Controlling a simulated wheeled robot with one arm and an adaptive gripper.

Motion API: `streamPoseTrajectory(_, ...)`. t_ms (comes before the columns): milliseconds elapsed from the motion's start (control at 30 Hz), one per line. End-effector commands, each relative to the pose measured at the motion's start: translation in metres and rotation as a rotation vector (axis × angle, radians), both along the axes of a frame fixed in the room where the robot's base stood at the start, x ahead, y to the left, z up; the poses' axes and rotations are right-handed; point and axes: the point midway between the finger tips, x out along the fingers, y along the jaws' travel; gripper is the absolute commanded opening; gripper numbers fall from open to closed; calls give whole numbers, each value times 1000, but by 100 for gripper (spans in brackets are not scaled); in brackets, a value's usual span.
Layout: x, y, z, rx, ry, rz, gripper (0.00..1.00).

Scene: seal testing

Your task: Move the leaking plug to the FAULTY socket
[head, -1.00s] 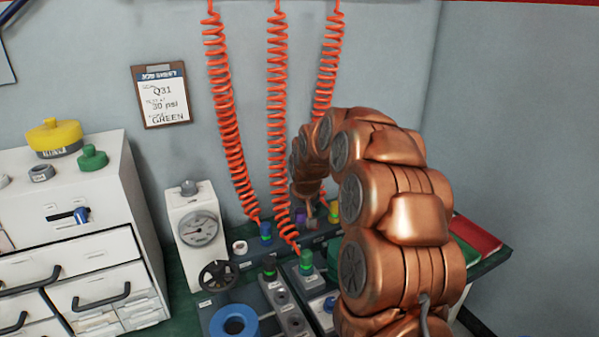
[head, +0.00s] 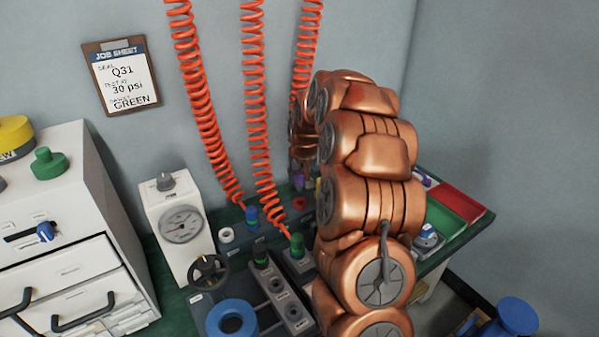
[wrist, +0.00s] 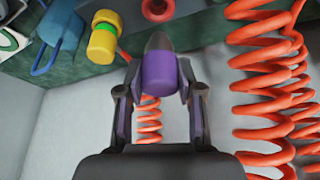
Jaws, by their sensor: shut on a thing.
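My gripper (wrist: 159,82) is shut on a purple plug (wrist: 159,72) in the wrist view, with a finger on each side of it. A plug with a yellow body and green collar (wrist: 102,40) stands to its left, apart from it. In the head view my arm hides most of the gripper and the bench around it. Plugs with green caps stand in grey blocks, one under the middle orange hose (head: 297,243) and one beside it (head: 260,252). A blue plug (head: 252,216) is under the left hose. I cannot read which socket is marked FAULTY.
Coiled orange hoses (head: 255,100) hang behind the bench, and one is close on the gripper's right (wrist: 265,100). A gauge box (head: 180,222), black handwheel (head: 209,271) and blue ring (head: 232,318) stand left. Red (head: 463,202) and green (head: 441,217) trays lie right.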

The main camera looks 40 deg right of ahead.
Motion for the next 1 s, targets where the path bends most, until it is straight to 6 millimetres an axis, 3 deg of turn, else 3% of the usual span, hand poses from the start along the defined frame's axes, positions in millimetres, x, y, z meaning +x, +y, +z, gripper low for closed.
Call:
streamPoseTrajectory(500, -1, 0, -32, 2, 2, -2, 0)
streamPoseTrajectory(1000, -1, 0, -34, 0, 0, -1, 0)
